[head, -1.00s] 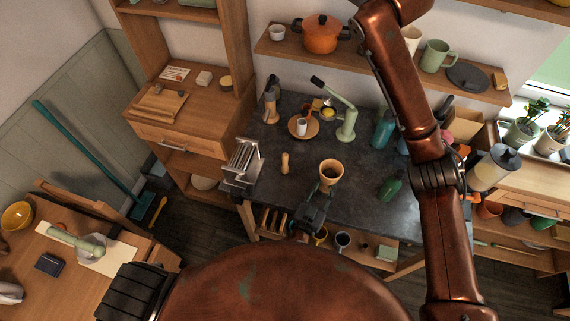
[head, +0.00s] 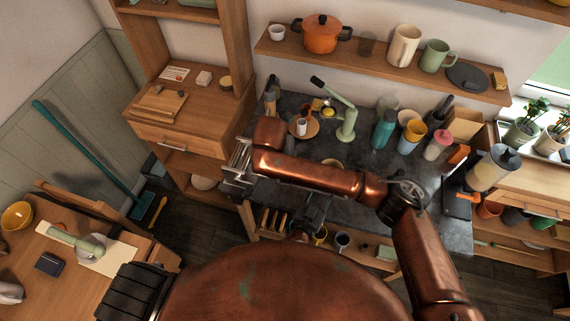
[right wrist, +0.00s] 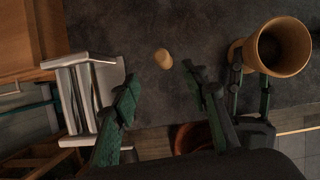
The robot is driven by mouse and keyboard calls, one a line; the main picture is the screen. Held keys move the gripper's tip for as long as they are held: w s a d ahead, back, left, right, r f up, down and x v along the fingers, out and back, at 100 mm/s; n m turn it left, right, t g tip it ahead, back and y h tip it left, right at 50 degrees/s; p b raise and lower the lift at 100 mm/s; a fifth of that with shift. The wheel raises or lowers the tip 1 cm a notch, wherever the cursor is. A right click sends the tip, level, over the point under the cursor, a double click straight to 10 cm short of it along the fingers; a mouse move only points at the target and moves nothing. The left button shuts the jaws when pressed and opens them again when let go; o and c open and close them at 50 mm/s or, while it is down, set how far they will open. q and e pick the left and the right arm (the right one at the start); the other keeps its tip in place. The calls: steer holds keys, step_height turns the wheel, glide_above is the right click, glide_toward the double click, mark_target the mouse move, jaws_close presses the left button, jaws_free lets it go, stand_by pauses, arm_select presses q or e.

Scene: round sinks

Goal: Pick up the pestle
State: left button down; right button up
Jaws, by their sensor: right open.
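The pestle (right wrist: 163,59) is a small tan wooden piece on the dark counter in the right wrist view. In the head view my right arm hides it. My right gripper (right wrist: 161,75) is open and empty, its green fingers on either side of the view below the pestle, which appears beyond and between the tips. My left gripper (right wrist: 250,88) is shut on a wooden cup-shaped mortar (right wrist: 240,50), to the right of the pestle. Only part of the mortar's rim (head: 332,162) shows in the head view.
A metal rack (right wrist: 84,90) stands close on the left of my right gripper. A round wooden plate (head: 312,129), a green lamp-like stand (head: 347,125) and several bottles and cups stand farther back on the counter (head: 360,160).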

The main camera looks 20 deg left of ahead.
steer(key=shift+d+x, duration=0.15)
steer(key=shift+x, duration=2.4)
steer(key=shift+d+x, duration=0.15)
steer(key=shift+x, duration=2.4)
steer(key=shift+s, duration=0.2)
steer(key=shift+c, duration=0.2)
jaws_close()
